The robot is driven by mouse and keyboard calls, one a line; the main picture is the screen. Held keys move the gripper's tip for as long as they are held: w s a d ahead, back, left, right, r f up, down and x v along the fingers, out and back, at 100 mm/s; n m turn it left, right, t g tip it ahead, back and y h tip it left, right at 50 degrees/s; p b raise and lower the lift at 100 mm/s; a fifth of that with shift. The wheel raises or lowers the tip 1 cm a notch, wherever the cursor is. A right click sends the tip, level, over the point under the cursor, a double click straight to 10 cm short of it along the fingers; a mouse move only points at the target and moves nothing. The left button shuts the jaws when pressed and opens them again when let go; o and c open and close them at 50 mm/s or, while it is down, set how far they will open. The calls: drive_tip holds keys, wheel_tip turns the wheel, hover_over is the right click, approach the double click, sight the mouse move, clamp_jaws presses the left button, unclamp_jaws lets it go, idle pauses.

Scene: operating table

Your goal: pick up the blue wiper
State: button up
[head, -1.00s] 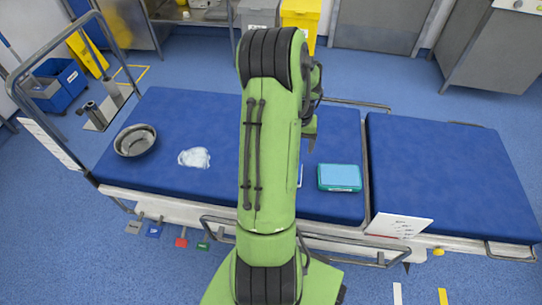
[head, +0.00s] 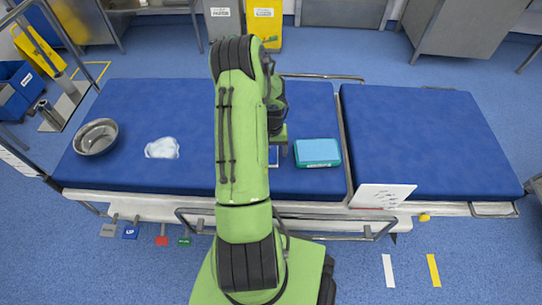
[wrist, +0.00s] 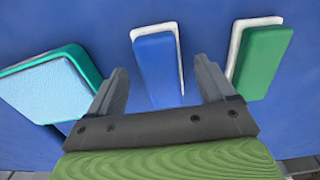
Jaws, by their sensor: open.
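The blue wiper (wrist: 158,68) is a flat blue block with a white edge, lying on the blue table pad. In the head view only a small part of it (head: 273,156) shows beside my arm. My gripper (wrist: 160,64) is open, and in the wrist view its two fingers appear on either side of the blue wiper, with nothing held. I cannot tell how far the fingertips are above the pad. In the head view my gripper (head: 281,140) is partly hidden by my arm, close left of the teal box.
A teal box (head: 318,153) with a light blue top lies right of the wiper. A green wiper (wrist: 264,62) lies on its other side. A metal bowl (head: 96,137) and a white crumpled cloth (head: 162,148) are further left.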

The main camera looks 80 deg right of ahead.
drive_tip(key=shift+f, duration=0.6)
drive_tip(key=shift+r, duration=0.1)
drive_tip(key=shift+c, duration=0.2)
drive_tip(key=c, duration=1.1)
wheel_tip(320, 180, up, 10)
drive_tip(key=p, duration=0.3)
drive_tip(key=shift+p, duration=0.35)
drive_tip(key=o, duration=0.4)
drive_tip(key=c, duration=0.3)
drive_tip(key=shift+w, duration=0.1)
